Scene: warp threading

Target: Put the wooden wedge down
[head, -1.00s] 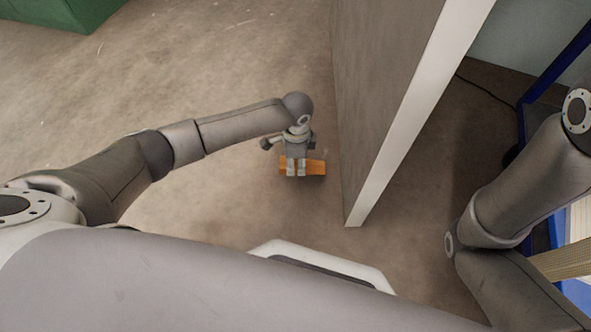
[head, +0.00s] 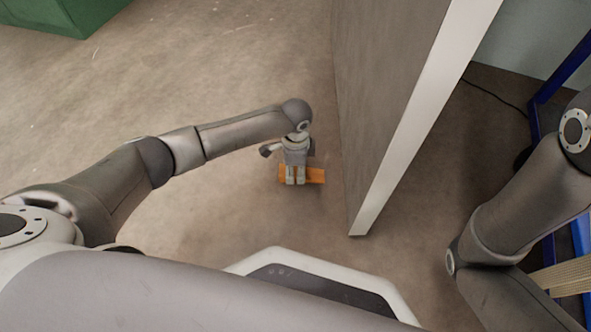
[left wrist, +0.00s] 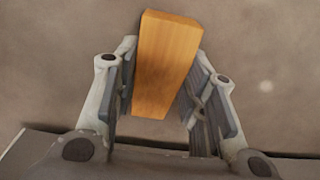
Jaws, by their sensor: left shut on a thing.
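The wooden wedge (head: 316,176) is an orange-brown block low over the floor, left of the white edge of a door-like panel. My left gripper (head: 295,182) points down and is shut on the wedge. In the left wrist view the wedge (left wrist: 168,60) sits between the two fingers, its long side running away from the palm. The wedge looks very close to the floor, but I cannot tell whether it touches. My right arm is at the right of the head view; its gripper is out of view.
The grey panel (head: 385,90) with a white edge (head: 425,120) stands just right of the left gripper. A green box (head: 70,15) is at the far left. A blue frame (head: 562,72) and a black cable (head: 495,95) are at the right. Floor left of the gripper is clear.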

